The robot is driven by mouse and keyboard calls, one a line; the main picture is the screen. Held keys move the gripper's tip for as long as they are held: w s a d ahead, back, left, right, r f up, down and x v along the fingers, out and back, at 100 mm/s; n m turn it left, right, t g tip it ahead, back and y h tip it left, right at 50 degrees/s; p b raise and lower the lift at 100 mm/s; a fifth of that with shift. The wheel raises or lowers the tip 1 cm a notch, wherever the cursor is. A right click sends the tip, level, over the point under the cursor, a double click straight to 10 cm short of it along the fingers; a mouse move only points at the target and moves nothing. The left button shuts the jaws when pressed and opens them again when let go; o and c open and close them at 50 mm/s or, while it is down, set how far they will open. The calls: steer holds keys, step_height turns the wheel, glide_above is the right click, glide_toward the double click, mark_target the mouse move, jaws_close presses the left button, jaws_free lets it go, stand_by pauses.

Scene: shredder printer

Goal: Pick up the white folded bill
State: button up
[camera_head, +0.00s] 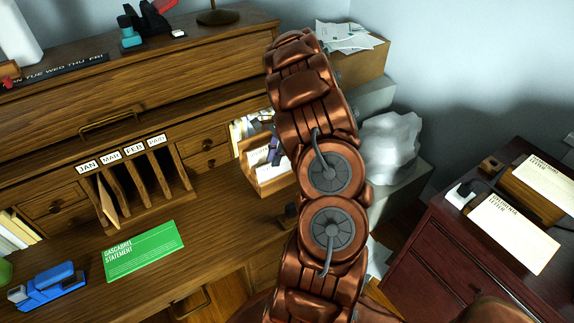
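I cannot clearly make out a white folded bill. White papers stand in a small wooden tray (268,178) at the middle of the desk, partly behind my arm. A tan folded paper (108,204) leans in the JAN slot of the wooden sorter (140,185). A green statement (143,251) lies flat on the desk in front of the sorter. My bronze arm rises through the middle of the view and hides part of the desk. My gripper cannot be made out.
A blue stapler (47,287) sits at the desk's front left. A dark red cabinet (455,262) on the right bears cream letters (514,234). White papers (345,37) lie at the back, and a crumpled white bag (392,147) is right of my arm.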

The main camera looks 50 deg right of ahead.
steer(key=shift+a+f, duration=0.2)
steer(key=shift+f, duration=0.4)
jaws_close()
